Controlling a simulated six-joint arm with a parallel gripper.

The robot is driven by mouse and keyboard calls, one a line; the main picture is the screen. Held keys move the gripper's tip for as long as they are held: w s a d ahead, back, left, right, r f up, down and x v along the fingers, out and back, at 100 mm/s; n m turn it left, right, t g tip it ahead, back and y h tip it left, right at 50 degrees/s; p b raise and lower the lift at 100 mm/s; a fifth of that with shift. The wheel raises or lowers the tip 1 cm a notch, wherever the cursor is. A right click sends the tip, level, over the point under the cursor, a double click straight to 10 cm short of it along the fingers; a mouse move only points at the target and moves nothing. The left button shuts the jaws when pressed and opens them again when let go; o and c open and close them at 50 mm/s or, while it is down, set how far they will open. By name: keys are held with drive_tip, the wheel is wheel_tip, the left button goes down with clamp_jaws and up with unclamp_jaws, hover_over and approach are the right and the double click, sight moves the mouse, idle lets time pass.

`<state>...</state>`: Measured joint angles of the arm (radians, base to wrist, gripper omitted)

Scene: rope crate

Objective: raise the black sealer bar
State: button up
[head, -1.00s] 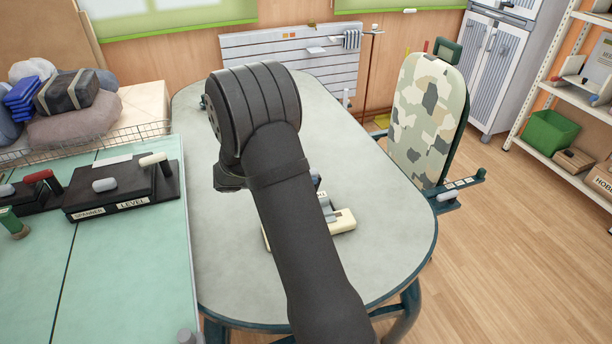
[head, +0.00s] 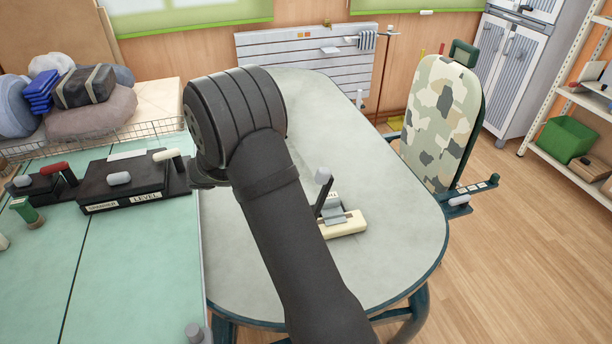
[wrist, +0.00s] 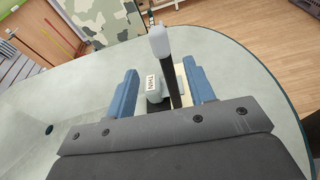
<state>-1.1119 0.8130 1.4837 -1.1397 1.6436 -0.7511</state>
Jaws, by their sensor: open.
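The sealer (head: 343,224) is a small cream unit with a label on the pale oval table. Its black bar (head: 320,204) stands up steeply from the base, with a grey knob (head: 323,175) at its top. In the wrist view the black bar (wrist: 172,75) and its pale grey knob (wrist: 159,41) appear between the two blue fingers of my gripper (wrist: 161,74). The fingers are apart, with visible gaps to the bar on both sides. The sealer's base is partly hidden behind my arm in the head view, and my fingers are hidden there.
The oval table (head: 400,245) is mostly clear around the sealer. A camouflage-covered board (head: 440,115) stands at its right edge. On the green bench at left are a black level box (head: 125,183), a red-handled device (head: 50,180) and a wire basket (head: 150,130) with bags.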

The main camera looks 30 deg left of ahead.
sight(316, 176)
drive_tip(key=v, duration=0.8)
drive_tip(key=shift+a, duration=0.15)
drive_tip(key=x, duration=1.7)
drive_tip(key=v, duration=1.7)
drive_tip(key=x, duration=1.7)
drive_tip(key=shift+w+d, duration=0.15)
drive_tip(key=shift+d, duration=0.2)
drive_tip(key=shift+w+d+f+g+y, duration=0.1)
drive_tip(key=shift+w+d+g+y, duration=0.55)
drive_tip(key=shift+w+d, duration=0.4)
drive_tip(key=shift+w+d+f+g+y, duration=0.2)
drive_tip(key=shift+w+d+g+y, duration=0.15)
drive_tip(key=shift+w+d, duration=0.1)
